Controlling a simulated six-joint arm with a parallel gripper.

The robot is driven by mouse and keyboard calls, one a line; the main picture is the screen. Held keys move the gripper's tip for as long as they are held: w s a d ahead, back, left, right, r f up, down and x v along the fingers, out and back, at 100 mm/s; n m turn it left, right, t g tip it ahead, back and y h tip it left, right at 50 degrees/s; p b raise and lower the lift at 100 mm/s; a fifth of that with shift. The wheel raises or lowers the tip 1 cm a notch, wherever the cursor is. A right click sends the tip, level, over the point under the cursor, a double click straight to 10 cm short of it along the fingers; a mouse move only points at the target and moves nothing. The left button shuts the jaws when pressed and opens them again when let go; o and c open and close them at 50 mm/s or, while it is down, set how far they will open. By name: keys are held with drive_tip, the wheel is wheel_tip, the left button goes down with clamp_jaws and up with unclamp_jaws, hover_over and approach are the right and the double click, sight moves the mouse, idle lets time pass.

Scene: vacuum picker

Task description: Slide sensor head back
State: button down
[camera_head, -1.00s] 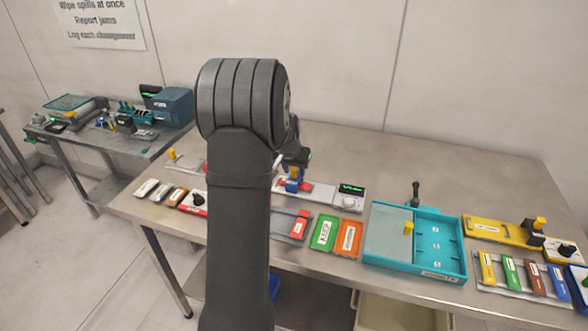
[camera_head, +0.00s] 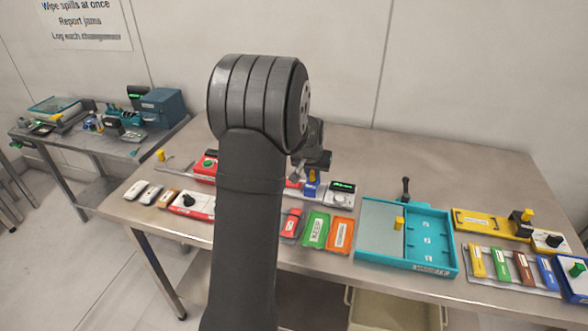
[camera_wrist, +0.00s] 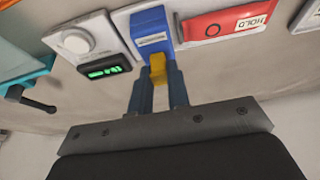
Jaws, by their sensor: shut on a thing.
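The sensor head appears to be the blue block (camera_wrist: 151,28) with a pale label and a yellow knob (camera_wrist: 157,68). In the head view the blue block (camera_head: 310,189) stands on a pale strip, just left of the white unit (camera_head: 341,194) with a green-lit display. My gripper (camera_wrist: 157,80) is shut on the yellow knob, one finger on each side. In the wrist view the white unit (camera_wrist: 75,42), with a round dial, lies left of the block, close beside it. In the head view my arm hides part of the strip.
Red, green (camera_head: 315,230) and orange (camera_head: 340,235) plates lie in front. A teal tray (camera_head: 437,268) with a dark handle stands to the right, beyond it a yellow device (camera_head: 485,222). A red HOLD plate (camera_wrist: 225,22) is beside the block. The table's back is clear.

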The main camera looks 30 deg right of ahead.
drive_tip(key=shift+s+d, duration=0.65)
drive_tip(key=shift+s, duration=0.05)
drive_tip(key=c, duration=1.4)
unclamp_jaws()
drive_tip(key=shift+d, duration=0.1)
drive_tip(key=shift+o, duration=0.2)
drive_tip(key=shift+r, duration=0.15)
drive_tip(key=v, duration=1.7)
drive_tip(key=x, duration=1.7)
